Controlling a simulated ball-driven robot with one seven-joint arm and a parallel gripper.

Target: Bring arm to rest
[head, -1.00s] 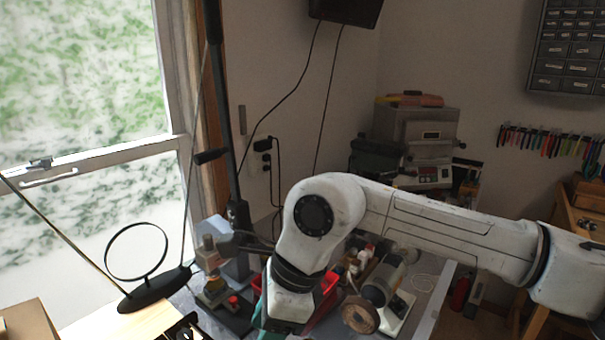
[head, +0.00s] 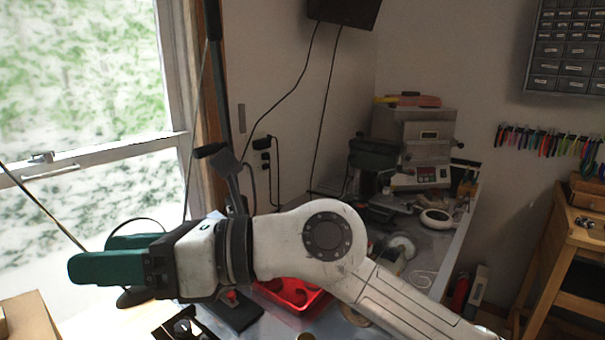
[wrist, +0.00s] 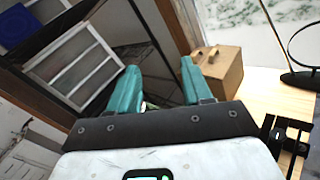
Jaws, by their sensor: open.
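My gripper (head: 105,255) points left across the lower left of the head view, in front of the window and the ring stand. Its green fingers are apart with nothing between them. In the wrist view my gripper (wrist: 158,85) also shows open and empty, its fingers spread toward a cardboard box and a dark shelf. My white arm reaches from the lower right up to a bent joint, then left to the gripper.
A cardboard box (head: 28,318) sits at the lower left; it also shows in the wrist view (wrist: 222,72). A red tray (head: 292,292) lies on the bench below my arm. A black ring stand (wrist: 300,75) stands right of the box. A grey oven-like machine (head: 413,140) stands behind.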

